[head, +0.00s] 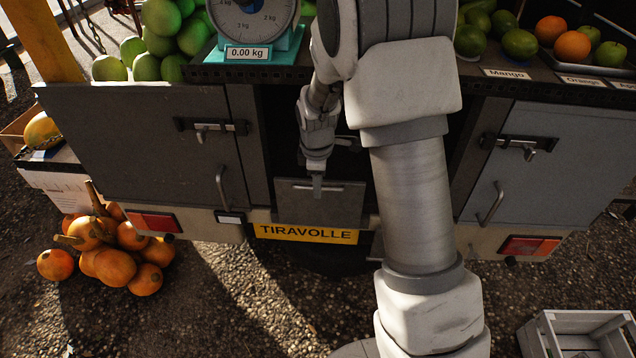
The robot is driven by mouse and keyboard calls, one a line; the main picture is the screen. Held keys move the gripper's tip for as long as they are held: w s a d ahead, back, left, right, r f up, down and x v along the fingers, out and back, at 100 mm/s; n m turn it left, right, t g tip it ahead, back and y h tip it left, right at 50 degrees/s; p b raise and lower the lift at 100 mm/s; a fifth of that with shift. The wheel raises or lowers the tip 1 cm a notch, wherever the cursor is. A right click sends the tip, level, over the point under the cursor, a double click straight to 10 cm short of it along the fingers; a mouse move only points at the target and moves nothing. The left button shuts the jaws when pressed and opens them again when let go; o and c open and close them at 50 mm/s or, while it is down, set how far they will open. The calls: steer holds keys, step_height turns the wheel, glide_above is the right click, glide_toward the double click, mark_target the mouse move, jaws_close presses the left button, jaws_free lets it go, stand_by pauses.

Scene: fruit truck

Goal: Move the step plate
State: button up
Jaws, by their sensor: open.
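The step plate, which I take to be the grey metal panel (345,205), is at the middle of the truck's rear, just above the yellow TIRAVOLLE plate (308,234). It stands roughly upright, with a thin bar along its upper part. My gripper (317,189) points down in front of this panel, with its fingertips at the bar in the picture. It is open and holds nothing. I cannot tell whether the fingers touch the bar.
Latched grey doors stand left (145,140) and right (525,155) of the dark central opening. A scale (252,55) and fruit stand on the shelf above. Orange gourds (110,260) lie on the gravel at left, and a crate (575,325) is at lower right.

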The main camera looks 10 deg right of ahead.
jaws_close()
stand_by(1.5)
